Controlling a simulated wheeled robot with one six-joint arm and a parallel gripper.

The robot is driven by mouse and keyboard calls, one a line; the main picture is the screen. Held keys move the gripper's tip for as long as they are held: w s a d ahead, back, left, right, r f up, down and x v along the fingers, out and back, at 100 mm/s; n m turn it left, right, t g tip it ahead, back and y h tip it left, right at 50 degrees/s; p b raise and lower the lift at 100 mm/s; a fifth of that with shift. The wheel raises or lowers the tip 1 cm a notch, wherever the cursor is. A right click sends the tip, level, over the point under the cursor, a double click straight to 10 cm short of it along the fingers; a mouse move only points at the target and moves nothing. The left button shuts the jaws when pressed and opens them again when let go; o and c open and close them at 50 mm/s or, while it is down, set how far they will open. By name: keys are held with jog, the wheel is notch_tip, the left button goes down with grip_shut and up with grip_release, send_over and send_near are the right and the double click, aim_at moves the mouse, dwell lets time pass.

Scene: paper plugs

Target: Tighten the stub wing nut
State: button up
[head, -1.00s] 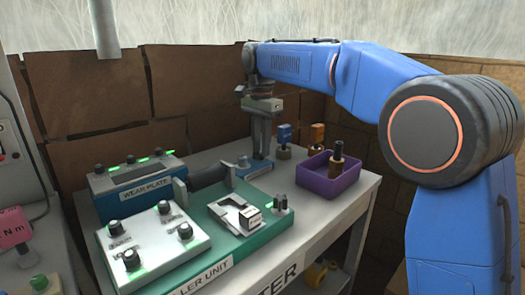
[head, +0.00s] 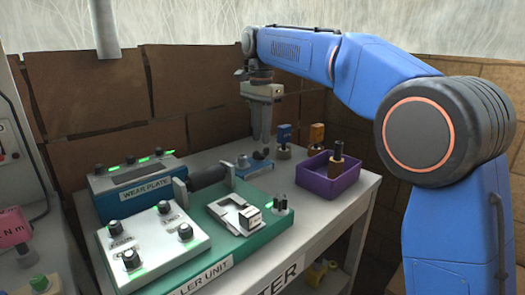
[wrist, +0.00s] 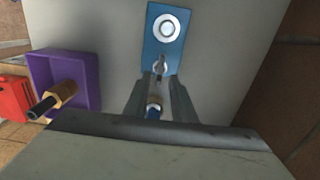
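The small blue plate (head: 258,172) lies on the grey table behind the green roller unit. It also shows at the top of the wrist view (wrist: 176,48). It bears a white round fitting (wrist: 166,27) and a dark, narrow wing nut (wrist: 160,66), also visible in the head view (head: 261,155). My gripper (head: 266,138) hangs fingers down just above the wing nut, apart from it. In the wrist view my two fingers (wrist: 160,88) are parted with a gap between them, and look empty. A blue-topped plug (head: 284,134) shows between them, apparently standing on the table beyond.
A purple tray (head: 318,186) holding a brass and black plug (head: 337,158) is right of my gripper. An orange-topped plug (head: 317,134) stands behind it. The green roller unit (head: 240,250) and blue wear plate box (head: 150,192) fill the left. A brick wall closes the back.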

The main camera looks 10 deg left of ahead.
aim_at(261, 154)
jog(key=shift+f, duration=0.15)
jog(key=shift+f, duration=1.85)
jog(key=shift+c, duration=0.2)
grip_shut()
jog(key=shift+m, duration=1.7)
jog(key=shift+o, duration=0.2)
grip_release()
